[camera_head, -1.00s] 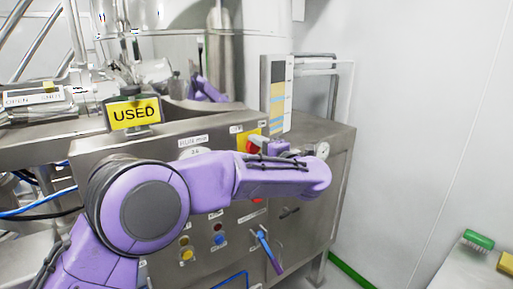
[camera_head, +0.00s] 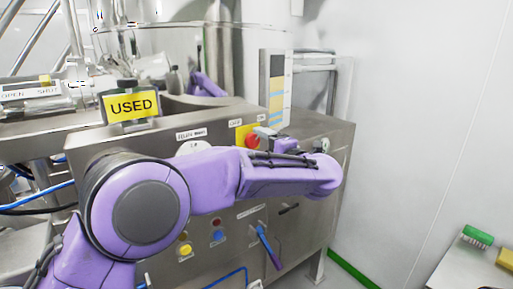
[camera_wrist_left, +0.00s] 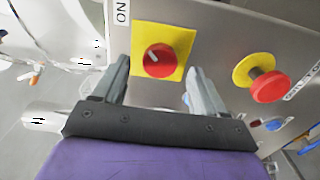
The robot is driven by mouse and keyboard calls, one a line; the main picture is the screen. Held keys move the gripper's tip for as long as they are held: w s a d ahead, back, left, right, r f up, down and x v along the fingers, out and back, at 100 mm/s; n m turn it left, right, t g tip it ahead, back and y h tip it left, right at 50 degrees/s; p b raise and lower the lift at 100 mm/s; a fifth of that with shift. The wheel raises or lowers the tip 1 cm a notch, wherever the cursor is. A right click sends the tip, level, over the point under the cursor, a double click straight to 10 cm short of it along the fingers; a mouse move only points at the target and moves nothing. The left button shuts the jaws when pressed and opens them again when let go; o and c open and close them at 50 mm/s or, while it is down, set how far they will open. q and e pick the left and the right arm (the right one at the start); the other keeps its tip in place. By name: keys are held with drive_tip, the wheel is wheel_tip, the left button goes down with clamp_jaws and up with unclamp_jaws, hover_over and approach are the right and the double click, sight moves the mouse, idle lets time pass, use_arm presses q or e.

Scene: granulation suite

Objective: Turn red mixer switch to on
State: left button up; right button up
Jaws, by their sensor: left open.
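The red mixer switch (camera_head: 252,142) sits on a yellow square plate at the top right of the steel panel. In the left wrist view, the red knob (camera_wrist_left: 158,60) carries a white mark slanting to the upper left, and an ON label (camera_wrist_left: 122,12) lies above left of the plate. My left gripper (camera_head: 266,133) is at the panel's top right, just beside the switch. In the left wrist view, its open fingers (camera_wrist_left: 158,78) stand on either side of the knob, with nothing between them gripped. I cannot tell the exact gap to the panel.
A red mushroom button (camera_wrist_left: 270,86) on a yellow base is right of the switch in the left wrist view. A yellow USED sign (camera_head: 131,107) stands on the cabinet. A blue-handled lever (camera_head: 267,246) and small buttons lie lower on the panel. The wall is on the right.

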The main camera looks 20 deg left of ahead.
use_arm(q)
drive_tip(key=b+v, duration=0.2)
drive_tip(key=v, duration=0.6)
drive_tip(key=shift+b, duration=0.3)
drive_tip(key=shift+d, duration=0.1)
